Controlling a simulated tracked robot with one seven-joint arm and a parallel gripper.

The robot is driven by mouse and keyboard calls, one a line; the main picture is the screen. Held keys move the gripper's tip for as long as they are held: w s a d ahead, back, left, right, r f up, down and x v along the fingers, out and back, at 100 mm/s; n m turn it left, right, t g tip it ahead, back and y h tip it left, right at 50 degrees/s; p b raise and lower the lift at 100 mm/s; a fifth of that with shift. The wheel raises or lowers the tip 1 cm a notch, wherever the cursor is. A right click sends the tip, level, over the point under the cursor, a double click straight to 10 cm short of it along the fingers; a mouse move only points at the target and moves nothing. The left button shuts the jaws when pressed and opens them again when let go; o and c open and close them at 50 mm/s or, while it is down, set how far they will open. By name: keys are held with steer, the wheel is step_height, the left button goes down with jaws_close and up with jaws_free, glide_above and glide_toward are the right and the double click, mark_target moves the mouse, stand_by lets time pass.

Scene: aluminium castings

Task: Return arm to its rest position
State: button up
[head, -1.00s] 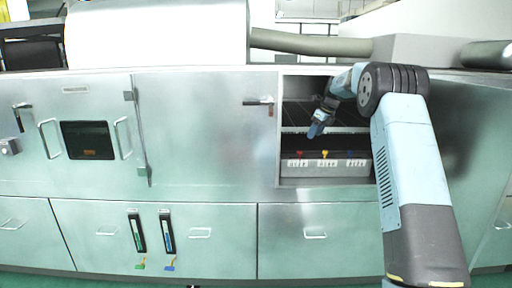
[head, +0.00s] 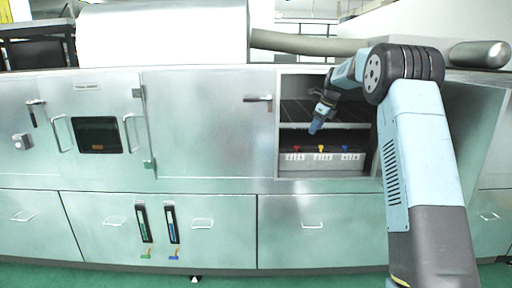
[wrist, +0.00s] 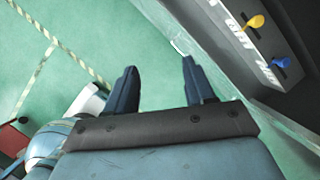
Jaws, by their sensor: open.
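My blue arm rises at the right of the head view and bends toward an open compartment. My gripper (head: 316,127) points down and to the left in front of that compartment (head: 277,150). In the wrist view my gripper (wrist: 160,85) shows two dark blue fingers spread apart with nothing between them. The green floor shows beyond the fingertips.
A grey box (head: 322,162) with red, yellow and blue levers sits low in the compartment; its yellow lever (wrist: 254,22) and blue lever (wrist: 280,63) show in the wrist view. A closed door (head: 205,130) is left. Drawers (head: 320,240) lie below.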

steer(key=s+a+r+n+h, duration=0.1)
steer(key=s+r+n, duration=0.3)
steer(key=s, duration=0.5)
steer(key=s+a+r+n+t, duration=0.1)
steer(key=s+r+n, duration=0.3)
steer(key=s, duration=0.5)
steer(key=s+a+r+n+h, duration=0.1)
steer(key=s+r+n, duration=0.3)
steer(key=s, duration=0.6)
steer(key=s+f+n, duration=0.3)
steer(key=s+n, duration=0.1)
steer(key=s, duration=0.6)
steer(key=s+f+n, duration=0.3)
steer(key=s+n, duration=0.1)
steer(key=s, duration=0.6)
steer(key=s+d+f+n+t, duration=0.1)
steer(key=s+f+n, duration=0.2)
steer(key=s, duration=0.7)
steer(key=shift+f+n+h, duration=0.3)
steer(key=shift+n+h, duration=0.1)
steer(key=shift+n, duration=0.7)
